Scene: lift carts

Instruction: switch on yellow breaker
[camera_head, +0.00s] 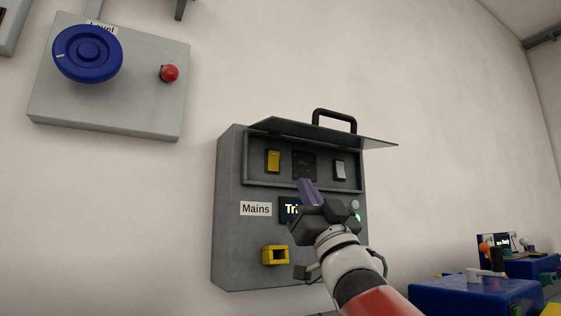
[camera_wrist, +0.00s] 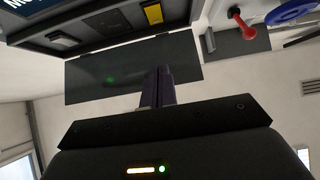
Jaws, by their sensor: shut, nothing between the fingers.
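The yellow breaker (camera_head: 273,161) is a rocker switch at the left of the recessed panel in the grey Mains box (camera_head: 228,240). It also shows in the wrist view (camera_wrist: 153,14), near the top. The box's dark flap (camera_head: 330,136) is raised over the panel, with a black handle (camera_head: 335,115) above it. My gripper (camera_head: 306,187) is shut and empty, in front of the box, below and to the right of the yellow breaker in the head view. Its purple fingers (camera_wrist: 158,82) stand together in the wrist view, with the flap behind them. They appear apart from the breaker.
A white rocker switch (camera_head: 340,170) sits at the panel's right. A yellow square socket (camera_head: 275,255) and a green light are lower on the box. A grey plate (camera_head: 130,105) with a blue wheel (camera_head: 88,54) and red knob (camera_head: 169,73) is upper left. Blue carts (camera_head: 475,297) stand lower right.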

